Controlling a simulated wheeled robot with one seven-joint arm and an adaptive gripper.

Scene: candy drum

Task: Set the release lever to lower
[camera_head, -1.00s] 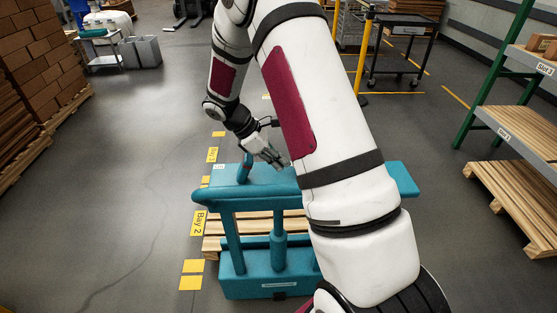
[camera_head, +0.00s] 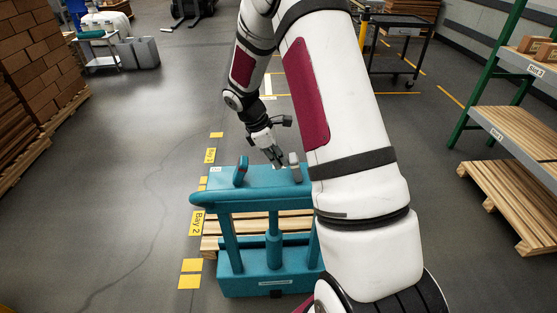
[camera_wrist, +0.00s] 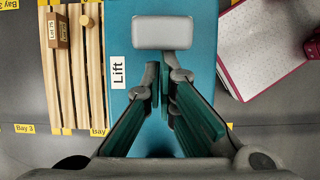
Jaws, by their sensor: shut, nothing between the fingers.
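A teal lift unit (camera_head: 205,199) stands at the pallet, with two upright handles on its top. One is a teal and dark handle (camera_head: 241,171) at the left; the other is a pale grey handle (camera_head: 294,161) at the right. I cannot tell for certain which is the release lever. My gripper (camera_head: 277,160) is above the teal top, between the handles and close to the grey one. In the wrist view, my gripper (camera_wrist: 165,78) is shut and empty, just below a pale grey block (camera_wrist: 166,32). A "Lift" label (camera_wrist: 118,71) lies left of it.
The wooden pallet (camera_head: 212,243) lies behind the lift's front posts. My arm hides the unit's right part. Shelving (camera_head: 508,128) and another pallet (camera_head: 510,190) stand at the right, stacked boxes (camera_head: 40,60) at the left. The floor to the left is clear.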

